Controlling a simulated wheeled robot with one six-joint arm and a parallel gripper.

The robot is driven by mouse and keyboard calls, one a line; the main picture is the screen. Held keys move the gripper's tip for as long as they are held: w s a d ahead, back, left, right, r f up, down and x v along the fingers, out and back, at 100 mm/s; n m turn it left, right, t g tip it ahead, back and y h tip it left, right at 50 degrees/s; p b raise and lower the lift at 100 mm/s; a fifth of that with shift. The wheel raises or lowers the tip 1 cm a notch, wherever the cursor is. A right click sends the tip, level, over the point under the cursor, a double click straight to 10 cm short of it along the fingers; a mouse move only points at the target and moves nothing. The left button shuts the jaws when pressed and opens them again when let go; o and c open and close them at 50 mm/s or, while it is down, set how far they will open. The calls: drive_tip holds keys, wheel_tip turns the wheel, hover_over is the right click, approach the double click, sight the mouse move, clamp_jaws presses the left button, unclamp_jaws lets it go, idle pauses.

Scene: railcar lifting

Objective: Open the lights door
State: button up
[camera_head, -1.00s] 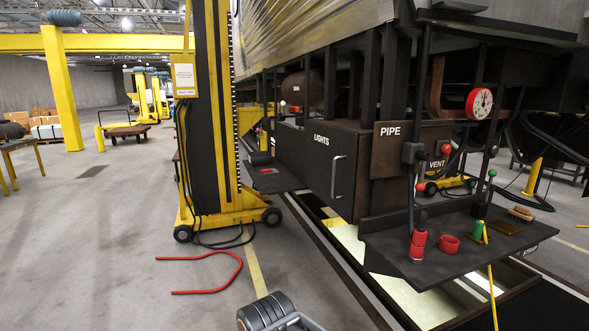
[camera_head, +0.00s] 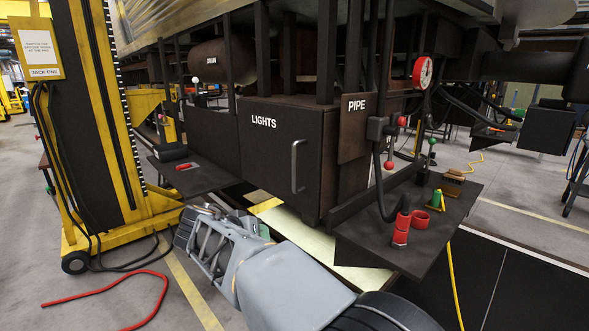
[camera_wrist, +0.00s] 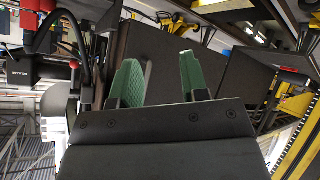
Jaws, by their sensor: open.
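The LIGHTS door (camera_head: 262,160) is the dark front panel of a box under the railcar, in the middle of the head view. It looks shut and flush with the box. Its grey vertical bar handle (camera_head: 296,167) is on the right side of the panel. My gripper shows in the wrist view (camera_wrist: 160,76) with two green-padded fingers apart and nothing between them. In the head view my grey arm reaches in from the lower right, with its end below and left of the door, apart from the handle.
A yellow jack (camera_head: 100,130) stands at left, with a dark shelf (camera_head: 205,180) beside it. A PIPE panel (camera_head: 356,130) and a tool shelf (camera_head: 390,248) with red fittings are right of the door.

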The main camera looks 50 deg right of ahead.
sight(294, 164)
drive_tip(key=w+d+r+m+h+b, duration=0.1)
drive_tip(key=w+d+r+m+h, duration=0.55)
drive_tip(key=d+r, duration=0.3)
drive_tip(key=shift+m+g+h, duration=0.3)
drive_tip(key=shift+m+h, duration=0.05)
drive_tip(key=shift+h, duration=0.2)
drive_tip(key=shift+w+d+r+p, duration=0.2)
drive_tip(key=shift+d+p, duration=0.55)
drive_tip(key=shift+d, duration=1.35)
drive_tip(key=shift+w+d+p, duration=0.25)
drive_tip(key=shift+d+p, duration=0.55)
drive_tip(key=shift+d, duration=1.25)
drive_tip(key=shift+w+d+r+p, duration=0.2)
drive_tip(key=shift+d+p, duration=0.55)
drive_tip(key=shift+d, duration=1.35)
drive_tip(key=shift+f, duration=0.1)
drive_tip(key=shift+c, duration=0.5)
clamp_jaws()
